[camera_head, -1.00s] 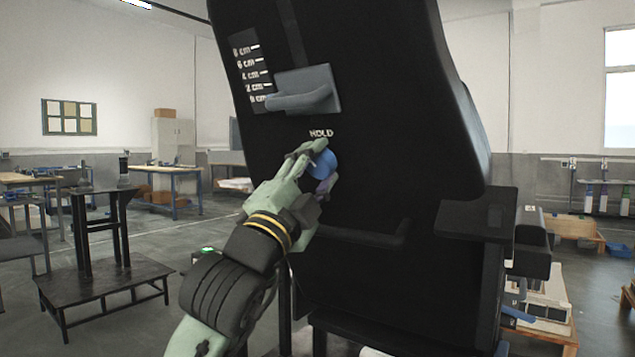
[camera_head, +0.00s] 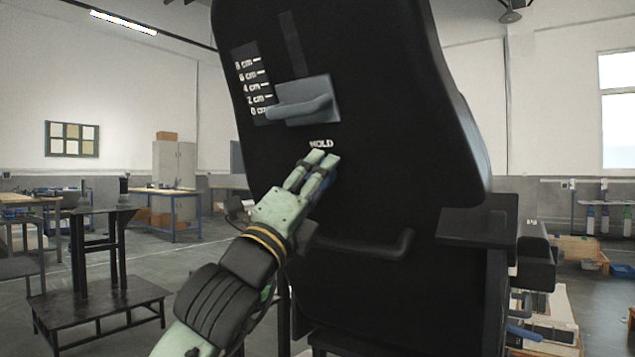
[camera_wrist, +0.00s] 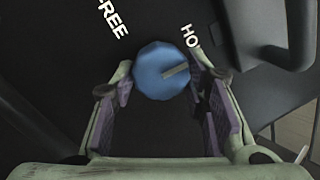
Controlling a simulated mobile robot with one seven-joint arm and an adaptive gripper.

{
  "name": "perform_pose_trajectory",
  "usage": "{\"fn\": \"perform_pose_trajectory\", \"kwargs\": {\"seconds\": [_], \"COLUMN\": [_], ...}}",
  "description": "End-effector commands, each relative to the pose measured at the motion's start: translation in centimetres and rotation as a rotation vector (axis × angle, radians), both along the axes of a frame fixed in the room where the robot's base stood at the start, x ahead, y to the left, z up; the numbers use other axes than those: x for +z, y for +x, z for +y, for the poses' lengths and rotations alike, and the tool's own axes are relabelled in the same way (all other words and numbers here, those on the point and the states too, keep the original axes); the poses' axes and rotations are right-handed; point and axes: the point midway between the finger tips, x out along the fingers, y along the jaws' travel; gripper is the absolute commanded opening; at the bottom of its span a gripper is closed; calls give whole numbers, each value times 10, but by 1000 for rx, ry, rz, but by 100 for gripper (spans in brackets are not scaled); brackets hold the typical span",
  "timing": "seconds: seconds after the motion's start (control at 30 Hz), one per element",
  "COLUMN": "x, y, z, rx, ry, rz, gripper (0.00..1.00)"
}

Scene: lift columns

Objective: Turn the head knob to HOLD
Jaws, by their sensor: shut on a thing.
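The head knob (camera_wrist: 152,68) is a round blue dial with a grey pointer bar. In the wrist view the bar points right and slightly up, toward the side with the partly hidden HOLD label (camera_wrist: 189,36). The FREE label (camera_wrist: 112,18) is at the upper left. My gripper (camera_wrist: 161,78) is shut on the knob, with a purple-padded finger on each side. In the head view my gripper (camera_head: 319,162) reaches up to the black backrest (camera_head: 380,190) just below the HOLD label (camera_head: 321,144). The fingers hide most of the knob there.
Above the knob, a grey lever handle (camera_head: 303,103) sticks out beside a centimetre scale (camera_head: 250,84). A black bar handle (camera_head: 370,246) juts out below and right of my gripper. A black stand (camera_head: 100,270) is at the left, with open floor around it.

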Motion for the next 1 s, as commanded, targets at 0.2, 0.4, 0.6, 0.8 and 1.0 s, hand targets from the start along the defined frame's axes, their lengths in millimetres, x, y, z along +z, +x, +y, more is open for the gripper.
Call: {"fn": "perform_pose_trajectory", "kwargs": {"seconds": [0.2, 0.4, 0.6, 0.8, 1.0], "x": [-1, 0, 0, 0, 0], "y": [0, 0, 0, 0, 0], "z": [0, 0, 0, 0, 0], "rx": [7, 7, 6, 6, 7], "ry": [12, 12, 12, 11, 10], "rz": [-8, -8, -8, -7, -7], "gripper": [13, 13, 49, 61, 61]}}
